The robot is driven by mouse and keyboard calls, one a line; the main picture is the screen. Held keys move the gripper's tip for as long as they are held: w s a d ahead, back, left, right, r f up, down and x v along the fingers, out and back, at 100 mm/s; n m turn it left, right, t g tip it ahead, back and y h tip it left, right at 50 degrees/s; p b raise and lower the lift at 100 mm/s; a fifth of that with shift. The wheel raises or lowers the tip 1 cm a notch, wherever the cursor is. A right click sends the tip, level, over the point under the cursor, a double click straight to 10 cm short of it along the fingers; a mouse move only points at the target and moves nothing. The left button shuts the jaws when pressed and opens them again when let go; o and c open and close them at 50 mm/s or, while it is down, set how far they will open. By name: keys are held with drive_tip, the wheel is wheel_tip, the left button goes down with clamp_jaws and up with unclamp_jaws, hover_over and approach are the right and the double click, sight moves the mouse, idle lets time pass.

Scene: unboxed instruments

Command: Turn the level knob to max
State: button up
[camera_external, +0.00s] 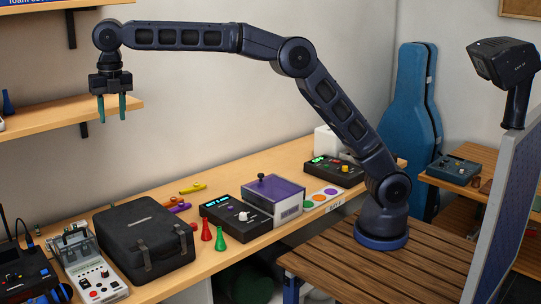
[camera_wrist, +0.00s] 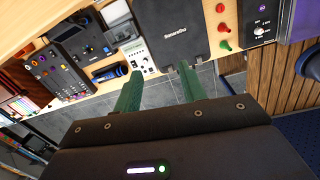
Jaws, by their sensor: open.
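My gripper (camera_external: 111,108) is open and empty, pointing down, high above the left part of the bench and in front of the wall shelf. Its green fingers (camera_wrist: 159,70) are apart in the wrist view. I cannot read which knob is labelled level. A black box (camera_external: 215,211) with a lit display carries a white knob (camera_external: 243,216) near the bench's middle. A box with a white knob (camera_wrist: 258,31) also shows at the upper right of the wrist view. A pale instrument (camera_external: 89,270) and a black unit (camera_external: 25,273) with small controls stand at the left. My gripper touches none of them.
A black case (camera_external: 145,238) stands left of the black box, with red (camera_external: 206,229) and green (camera_external: 221,238) pegs between. A purple-topped box (camera_external: 273,194) and another lit device (camera_external: 333,170) stand farther right. A shelf (camera_external: 65,118) is close behind my gripper.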

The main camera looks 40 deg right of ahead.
sight(110, 266)
drive_tip(key=s+a+f+n, duration=0.3)
drive_tip(key=s+a+f, duration=0.15)
drive_tip(key=a, duration=0.25)
drive_tip(key=s+a+f+n, duration=0.3)
drive_tip(key=s+a+f, duration=0.1)
drive_tip(key=s+a, duration=0.25)
drive_tip(key=shift+g, duration=0.3)
drive_tip(key=f, duration=2)
drive_tip(key=w+f, duration=0.1)
drive_tip(key=f, duration=0.9)
drive_tip(key=shift+a+f, duration=0.15)
drive_tip(key=shift+a, duration=0.05)
clamp_jaws()
